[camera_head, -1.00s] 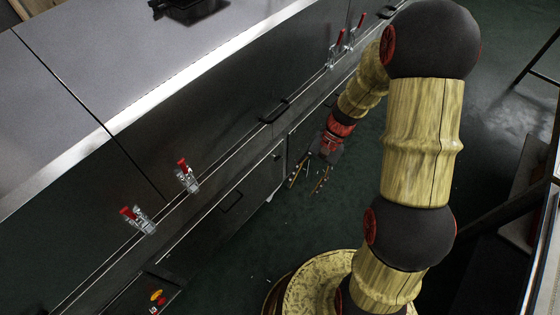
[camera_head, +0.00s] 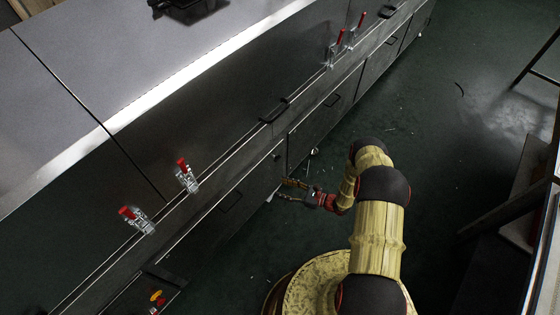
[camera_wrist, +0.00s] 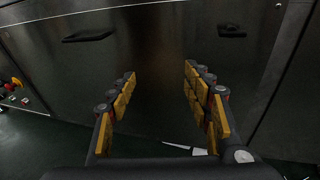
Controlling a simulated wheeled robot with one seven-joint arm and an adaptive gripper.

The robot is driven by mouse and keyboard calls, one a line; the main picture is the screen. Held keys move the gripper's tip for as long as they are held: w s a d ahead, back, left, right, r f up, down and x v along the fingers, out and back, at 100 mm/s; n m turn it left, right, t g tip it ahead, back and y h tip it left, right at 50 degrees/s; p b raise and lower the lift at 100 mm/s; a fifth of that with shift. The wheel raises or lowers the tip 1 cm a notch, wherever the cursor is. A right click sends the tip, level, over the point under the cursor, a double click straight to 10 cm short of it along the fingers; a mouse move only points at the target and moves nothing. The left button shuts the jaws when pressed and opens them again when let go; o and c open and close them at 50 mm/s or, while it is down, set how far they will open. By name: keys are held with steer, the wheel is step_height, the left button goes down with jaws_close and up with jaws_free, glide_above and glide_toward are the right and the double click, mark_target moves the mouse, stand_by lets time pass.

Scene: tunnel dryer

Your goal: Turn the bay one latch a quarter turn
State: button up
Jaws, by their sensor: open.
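A small dark fitting (camera_head: 278,156) sits on the lower front of the dryer near a panel's right edge. It seems to be the one at the upper right of the wrist view (camera_wrist: 231,31). It may be the bay one latch, but I can read no label. My gripper (camera_head: 284,190) is open and empty, pointing left towards the lower dark panels, apart from the fitting. In the wrist view, its spread yellow-padded fingers (camera_wrist: 160,75) frame bare dark panel, with the fitting above and right of them.
A black bar handle (camera_head: 230,201) is on the lower panel; it also shows in the wrist view (camera_wrist: 90,36). Red-handled clamps (camera_head: 187,176) line the front above. A control panel (camera_head: 157,297) is at lower left. Dark floor to the right is mostly clear.

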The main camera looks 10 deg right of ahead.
steer(key=w+d+r+m+t+h, duration=0.2)
steer(key=w+d+r+m+t, duration=0.1)
steer(key=w+d+t, duration=0.3)
steer(key=w+a+g+b, duration=0.1)
steer(key=w+a+b, duration=0.1)
steer(key=w+a, duration=0.2)
steer(key=w, duration=0.3)
steer(key=shift+w+a, duration=0.2)
steer(key=shift+a, duration=0.05)
steer(key=shift+c, duration=1.3)
steer(key=shift+f, duration=0.1)
steer(key=c, duration=0.9)
